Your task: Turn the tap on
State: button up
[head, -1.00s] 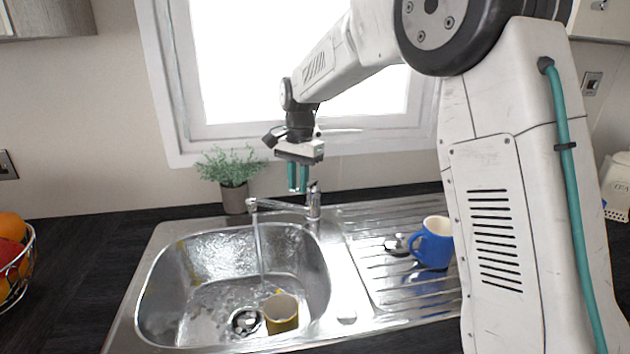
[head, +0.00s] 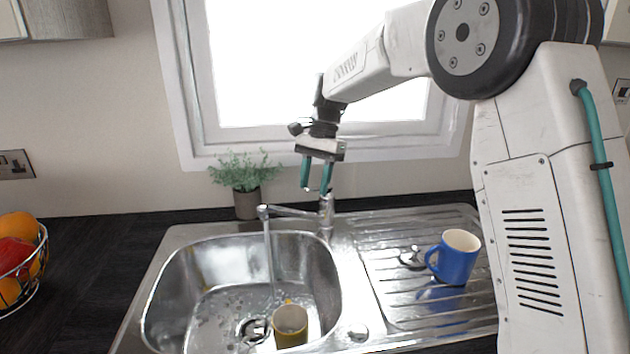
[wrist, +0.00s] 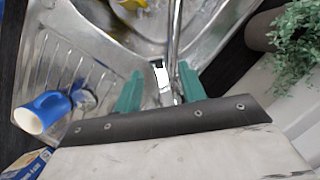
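The chrome tap (head: 326,214) stands at the back of the sink, its spout (head: 285,211) pointing left over the bowl. A stream of water (head: 270,255) runs from the spout into the bowl. My gripper (head: 316,189) is just above the tap, pointing down, with its two teal fingers apart. In the wrist view the tap (wrist: 172,50) shows between and beyond the fingers (wrist: 160,88), with its top close to them. I see nothing held, and cannot tell whether a finger touches the tap's lever.
A yellow mug (head: 290,326) sits in the sink bowl (head: 180,290). A blue mug (head: 455,258) stands on the drainer (head: 400,300). A potted plant (head: 246,200) stands left of the tap by the window. A fruit basket (head: 30,270) is at far left.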

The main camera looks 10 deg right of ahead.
jog(key=v, duration=0.7)
jog(key=shift+r, duration=0.4)
jog(key=shift+w+d, duration=0.1)
jog(key=s+d+f+n+t, duration=0.1)
jog(key=s+d+n, duration=0.2)
jog(key=s, duration=1.1)
jog(key=s+d+f+n+t+h, duration=0.1)
jog(key=s+d, duration=0.4)
jog(key=s, duration=0.9)
jog(key=s+d+f+n+t+h, duration=0.1)
jog(key=s+d+f+n, duration=0.2)
jog(key=s, duration=1.1)
jog(key=shift+d+n+t, duration=0.4)
jog(key=shift+d+n, duration=0.5)
jog(key=shift+d, duration=0.1)
